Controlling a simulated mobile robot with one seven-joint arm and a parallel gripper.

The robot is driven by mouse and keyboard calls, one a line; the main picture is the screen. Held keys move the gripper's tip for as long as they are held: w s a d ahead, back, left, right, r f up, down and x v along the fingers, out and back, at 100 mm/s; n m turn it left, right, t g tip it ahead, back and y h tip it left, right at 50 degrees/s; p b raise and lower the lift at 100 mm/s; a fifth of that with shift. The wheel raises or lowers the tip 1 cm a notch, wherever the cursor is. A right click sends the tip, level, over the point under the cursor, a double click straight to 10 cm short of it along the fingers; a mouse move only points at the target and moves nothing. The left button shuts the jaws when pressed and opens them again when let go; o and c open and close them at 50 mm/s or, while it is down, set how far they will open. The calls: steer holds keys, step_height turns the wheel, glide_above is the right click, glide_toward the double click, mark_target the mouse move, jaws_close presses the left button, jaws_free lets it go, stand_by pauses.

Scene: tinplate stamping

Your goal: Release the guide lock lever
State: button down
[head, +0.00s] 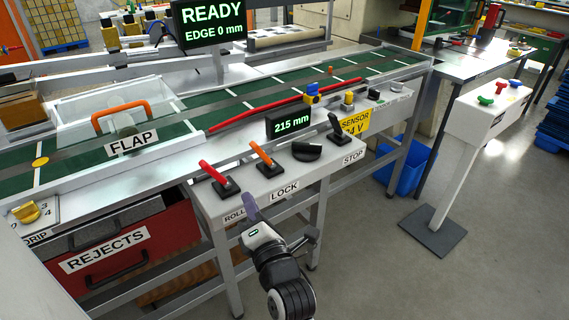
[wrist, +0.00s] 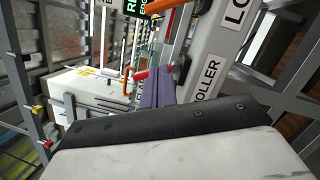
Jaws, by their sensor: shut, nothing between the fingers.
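The orange lever (head: 263,155) stands tilted on a dark base on the grey panel, behind the LOCK label (head: 284,190). The orange lever shows in part at the top of the wrist view (wrist: 168,6). A red lever (head: 213,172) stands to its left, by the ROLLER label (wrist: 205,84). My gripper (head: 248,201) has purple fingers, shut and empty, at the front edge of the panel below the red lever. In the wrist view the fingers (wrist: 156,90) are near the red lever (wrist: 141,74); I cannot tell whether they touch it.
A black knob (head: 307,151) and a black lever (head: 336,127) by the STOP label are further right on the panel. A display (head: 289,122) reads 215 mm. The red rail (head: 270,108) runs along the green belt (head: 262,88). The red REJECTS bin (head: 125,245) is below left.

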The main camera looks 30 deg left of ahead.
mark_target(263, 155)
steer(key=shift+w+d+f+n, duration=0.25)
steer(key=shift+d+f+n, duration=0.15)
steer(key=shift+d+f, duration=0.25)
steer(key=shift+a, duration=0.1)
steer(key=p+x, duration=0.3)
steer(key=x, duration=0.7)
steer(key=shift+w+a, duration=0.15)
steer(key=shift+a, duration=0.05)
steer(key=shift+w+d+r+p, duration=0.25)
steer(key=shift+w+d+r, duration=0.05)
steer(key=shift+w, duration=0.2)
steer(key=shift+w+d+r+p, duration=0.2)
steer(key=shift+w+d+r, duration=0.15)
steer(key=shift+w, duration=0.15)
steer(key=shift+w+d+r, duration=0.1)
steer(key=shift+w+d, duration=0.15)
steer(key=shift+w, duration=0.25)
